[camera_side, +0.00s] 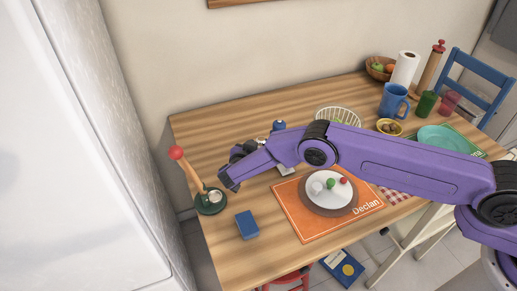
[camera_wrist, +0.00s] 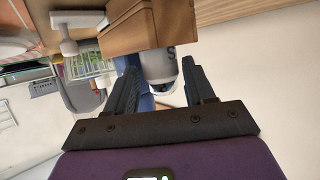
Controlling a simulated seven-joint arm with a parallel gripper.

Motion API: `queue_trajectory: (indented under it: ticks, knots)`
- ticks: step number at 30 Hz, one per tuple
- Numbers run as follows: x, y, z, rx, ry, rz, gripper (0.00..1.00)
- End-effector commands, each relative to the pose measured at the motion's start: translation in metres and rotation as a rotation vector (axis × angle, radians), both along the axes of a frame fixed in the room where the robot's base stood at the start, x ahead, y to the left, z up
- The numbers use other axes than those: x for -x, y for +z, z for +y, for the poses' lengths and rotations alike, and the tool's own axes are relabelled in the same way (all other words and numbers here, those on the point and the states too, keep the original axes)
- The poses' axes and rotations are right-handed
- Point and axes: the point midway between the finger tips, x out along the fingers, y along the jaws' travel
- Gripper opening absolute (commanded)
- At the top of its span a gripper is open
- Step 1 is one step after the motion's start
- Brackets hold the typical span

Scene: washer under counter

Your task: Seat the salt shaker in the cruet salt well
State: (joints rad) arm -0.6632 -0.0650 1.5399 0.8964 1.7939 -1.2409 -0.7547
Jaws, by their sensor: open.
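In the wrist view a pale salt shaker (camera_wrist: 158,66) with a dark letter S and a grey end shows between my two open fingers. It looks untouched, with a gap to each finger. I cannot make out the salt shaker for certain in the side view. My gripper (camera_side: 228,184) is open near the left end of the table, just right of a green round stand (camera_side: 209,206). The stand, apparently the cruet, has a slanted wooden post with a red ball on top and a pale round part in its base. Its wells are too small to tell apart.
A blue box (camera_side: 247,224) lies near the front left. An orange placemat (camera_side: 291,218) holds a plate (camera_side: 328,203) with small food pieces under my arm. A blue mug (camera_side: 393,101), cups and a wire basket (camera_side: 338,116) stand farther back. The table's back left is clear.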

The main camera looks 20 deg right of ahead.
Motion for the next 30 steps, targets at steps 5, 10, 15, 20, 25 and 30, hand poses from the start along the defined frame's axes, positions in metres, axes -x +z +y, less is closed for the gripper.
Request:
queue_trajectory:
  ticks: [5, 10, 15, 20, 25, 30]
  knots:
    - [0.021, 0.012, 0.023, 0.000, 0.008, 0.000, 0.54]
    - [0.044, 0.026, 0.046, 0.000, 0.006, 0.000, 0.54]
    - [0.063, 0.036, 0.065, -0.001, 0.005, -0.001, 0.54]
    - [0.073, 0.042, 0.074, 0.002, 0.004, 0.000, 0.54]
    - [0.077, 0.044, 0.077, 0.001, 0.003, 0.001, 0.54]
    - [0.077, 0.044, 0.077, 0.000, 0.004, 0.000, 0.54]
